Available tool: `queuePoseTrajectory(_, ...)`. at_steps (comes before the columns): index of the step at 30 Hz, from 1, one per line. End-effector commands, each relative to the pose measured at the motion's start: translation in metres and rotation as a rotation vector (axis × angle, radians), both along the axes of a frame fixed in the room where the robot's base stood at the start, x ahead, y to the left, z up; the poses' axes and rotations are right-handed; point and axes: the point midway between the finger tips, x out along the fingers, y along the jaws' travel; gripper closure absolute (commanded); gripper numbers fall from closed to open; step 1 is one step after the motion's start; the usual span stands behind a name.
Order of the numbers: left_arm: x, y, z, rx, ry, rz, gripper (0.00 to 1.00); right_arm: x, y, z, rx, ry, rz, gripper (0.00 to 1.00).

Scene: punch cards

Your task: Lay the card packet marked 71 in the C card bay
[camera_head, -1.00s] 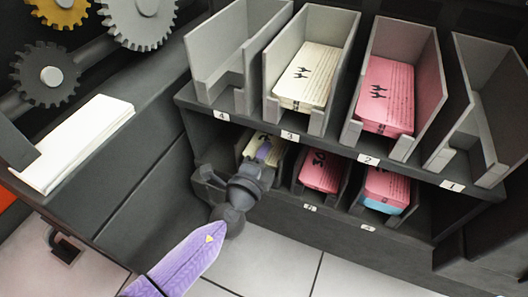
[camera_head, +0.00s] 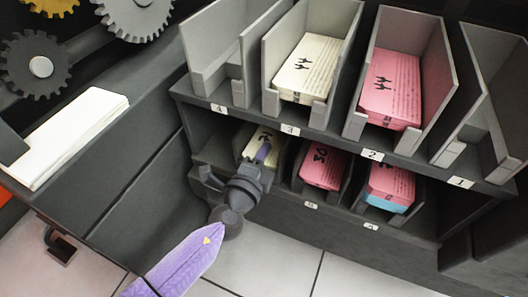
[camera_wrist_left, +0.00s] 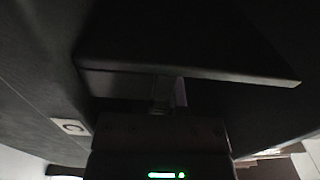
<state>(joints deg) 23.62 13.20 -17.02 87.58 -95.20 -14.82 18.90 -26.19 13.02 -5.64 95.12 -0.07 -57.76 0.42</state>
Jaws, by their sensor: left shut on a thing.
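My left gripper (camera_head: 261,160) reaches into the lower left bay of the rack. It is shut on a cream card packet (camera_head: 266,136), which lies low in that bay; its mark is partly covered, so I cannot read the number. In the left wrist view a label reading C (camera_wrist_left: 72,127) shows at the left, beside the gripper. The wrist view is very dark, and the packet is hard to make out there. Whether the packet rests on the bay floor I cannot tell. My right gripper is not in view.
Pink packets stand in the lower middle bay (camera_head: 322,165) and lower right bay (camera_head: 391,185). Above, bay 3 holds a cream packet (camera_head: 308,68) and bay 2 a pink one (camera_head: 391,88). The upper shelf edge (camera_head: 330,147) overhangs closely. A white stack (camera_head: 65,135) lies left.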

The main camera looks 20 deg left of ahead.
Motion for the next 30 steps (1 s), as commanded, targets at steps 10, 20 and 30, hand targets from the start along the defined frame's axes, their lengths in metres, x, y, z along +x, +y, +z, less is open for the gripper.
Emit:
queuePoseTrajectory(10, 0.0, 0.0, 0.0, 0.0, 0.0, 0.0, 0.44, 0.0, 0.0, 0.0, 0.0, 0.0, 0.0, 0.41)
queuePoseTrajectory(20, -0.016, 0.001, 0.0, 0.002, 0.002, -0.001, 0.44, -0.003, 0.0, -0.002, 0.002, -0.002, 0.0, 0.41)
queuePoseTrajectory(30, -0.084, 0.003, -0.001, 0.002, 0.003, -0.001, 0.44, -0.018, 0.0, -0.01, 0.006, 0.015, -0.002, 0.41)
